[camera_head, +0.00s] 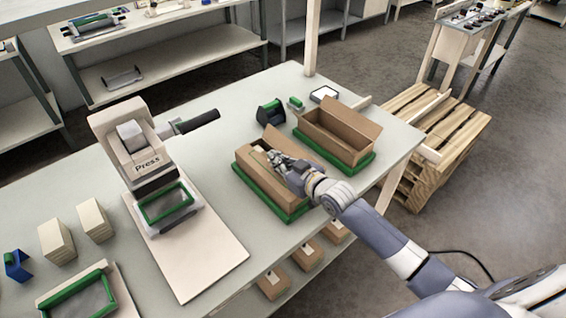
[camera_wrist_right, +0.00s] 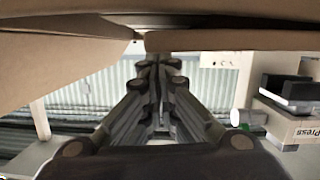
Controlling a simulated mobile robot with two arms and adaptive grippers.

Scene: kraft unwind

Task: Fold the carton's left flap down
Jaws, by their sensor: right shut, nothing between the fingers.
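An open brown carton (camera_head: 252,181) sits in a green-edged tray (camera_head: 297,214) near the middle of the table. A flap (camera_head: 274,137) stands raised at its far end. My right gripper (camera_head: 273,156) is over this carton's opening, close to that flap. It is shut and empty; I cannot tell whether it touches the cardboard. The right wrist view shows its closed fingers (camera_wrist_right: 154,75) just below brown cardboard (camera_wrist_right: 230,37). My gripper and wrist hide part of the carton's right side. My left gripper is not in view.
A black and green dispenser (camera_head: 270,113) is behind. A press (camera_head: 130,150) stands at left. The table between press and carton is clear.

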